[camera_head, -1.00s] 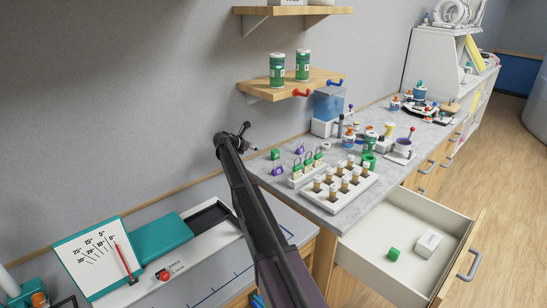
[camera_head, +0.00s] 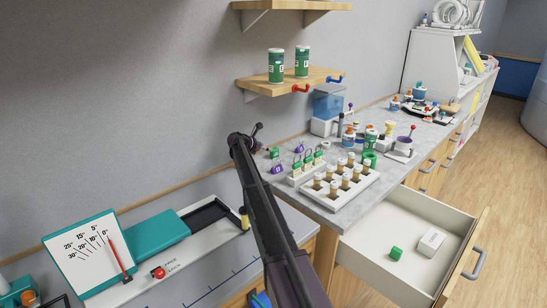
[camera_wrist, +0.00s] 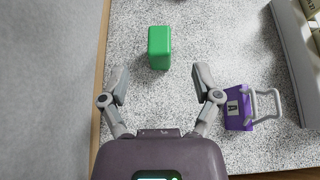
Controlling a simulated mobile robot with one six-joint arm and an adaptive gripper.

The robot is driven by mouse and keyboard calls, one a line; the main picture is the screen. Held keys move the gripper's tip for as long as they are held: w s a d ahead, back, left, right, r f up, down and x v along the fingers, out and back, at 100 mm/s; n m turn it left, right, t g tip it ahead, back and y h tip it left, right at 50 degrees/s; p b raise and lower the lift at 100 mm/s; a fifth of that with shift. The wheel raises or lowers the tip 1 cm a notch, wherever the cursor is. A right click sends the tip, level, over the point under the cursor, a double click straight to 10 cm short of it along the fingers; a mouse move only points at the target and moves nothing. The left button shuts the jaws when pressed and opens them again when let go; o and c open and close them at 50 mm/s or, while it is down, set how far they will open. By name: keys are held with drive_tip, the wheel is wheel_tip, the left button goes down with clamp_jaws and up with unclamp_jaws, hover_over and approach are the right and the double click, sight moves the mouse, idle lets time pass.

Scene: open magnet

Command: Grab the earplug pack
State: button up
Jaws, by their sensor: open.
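A small plain green block (camera_wrist: 159,47), which may be the earplug pack though no label is readable, stands on the speckled grey counter in the wrist view. It also shows near the counter's left edge in the head view (camera_head: 274,153). My gripper (camera_wrist: 160,85) is open and empty. Its fingers are spread to either side below the block in the wrist view, apart from it. In the head view my gripper (camera_head: 253,138) is at the end of my dark arm, left of the block. Another green block (camera_head: 396,253) lies in the open drawer.
A purple padlock (camera_wrist: 239,110) lies close to my right finger. A white vial rack (camera_head: 334,197) stands further right on the counter. The wall rises close on the left. The open drawer (camera_head: 378,262) also holds a white box (camera_head: 431,241).

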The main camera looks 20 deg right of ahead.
sight(274, 153)
drive_tip(key=shift+w+d, duration=0.1)
drive_tip(key=shift+d, duration=0.05)
drive_tip(key=b+x, duration=0.2)
drive_tip(key=x, duration=0.2)
drive_tip(key=shift+w+f, duration=0.1)
drive_tip(key=shift+w+d+f, duration=0.1)
drive_tip(key=shift+d, duration=0.35)
idle(0.4)
drive_tip(key=c, duration=0.9)
